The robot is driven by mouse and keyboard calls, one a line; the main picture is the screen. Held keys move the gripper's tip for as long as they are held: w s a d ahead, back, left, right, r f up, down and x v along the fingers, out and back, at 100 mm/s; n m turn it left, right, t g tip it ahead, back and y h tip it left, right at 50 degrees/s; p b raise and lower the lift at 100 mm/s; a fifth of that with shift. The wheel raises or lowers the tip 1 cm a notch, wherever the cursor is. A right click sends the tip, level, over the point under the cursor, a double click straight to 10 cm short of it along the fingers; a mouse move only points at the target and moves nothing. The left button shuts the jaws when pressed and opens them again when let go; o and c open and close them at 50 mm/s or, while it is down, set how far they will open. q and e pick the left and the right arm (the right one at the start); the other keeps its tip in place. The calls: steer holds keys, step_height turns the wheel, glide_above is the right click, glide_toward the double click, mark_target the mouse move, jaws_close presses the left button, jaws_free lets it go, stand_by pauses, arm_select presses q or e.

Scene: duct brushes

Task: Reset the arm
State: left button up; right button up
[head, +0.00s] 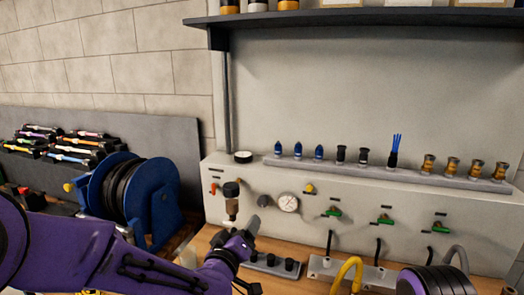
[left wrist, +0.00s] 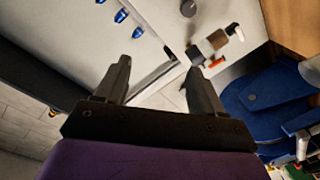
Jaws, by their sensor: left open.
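My left arm is purple and comes in from the left in the head view. My left gripper (head: 250,252) is dark and sits low at the middle, in front of the grey panel. In the left wrist view my left gripper (left wrist: 158,72) has its two black fingers apart with nothing between them. A dark ridged part with some purple at the bottom right of the head view looks like my right arm; its gripper does not show.
A blue hose reel (head: 128,190) stands left, beside a dark rack of coloured tools (head: 65,145). The grey panel (head: 385,205) carries a gauge (head: 288,203), green valves and a ledge of brushes (head: 393,152). A wooden bench, a black fitting strip (head: 270,262) and a yellow hose (head: 347,272) lie below.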

arm_select(q)
steer(key=s+a+f+n+g+y+b, duration=0.15)
steer(key=s+a+f, duration=0.3)
steer(key=f, duration=0.55)
steer(key=s+a+f+g+y+b, duration=0.25)
steer(key=a+f, duration=0.25)
steer(key=f, duration=0.4)
steer(key=s+a+f+g+y+b, duration=0.15)
steer(key=s+a+f, duration=0.3)
steer(key=f, duration=0.55)
steer(key=s+a+f+g+y+b, duration=0.1)
steer(key=s+a+f+g, duration=0.3)
steer(key=s+f, duration=0.6)
steer(key=s+a+f+g+y+b, duration=0.1)
steer(key=s+a+f+g+b, duration=0.2)
steer(key=s+a+f, duration=0.4)
steer(key=s+f+g, duration=0.1)
steer(key=s+f, duration=0.2)
steer(key=s, duration=0.6)
steer(key=shift+a, duration=0.2)
arm_select(e)
step_height(320, 180, down, 10)
steer(key=shift+w, duration=0.3)
arm_select(q)
steer(key=shift+n, duration=0.25)
arm_select(e)
steer(key=shift+f, duration=0.1)
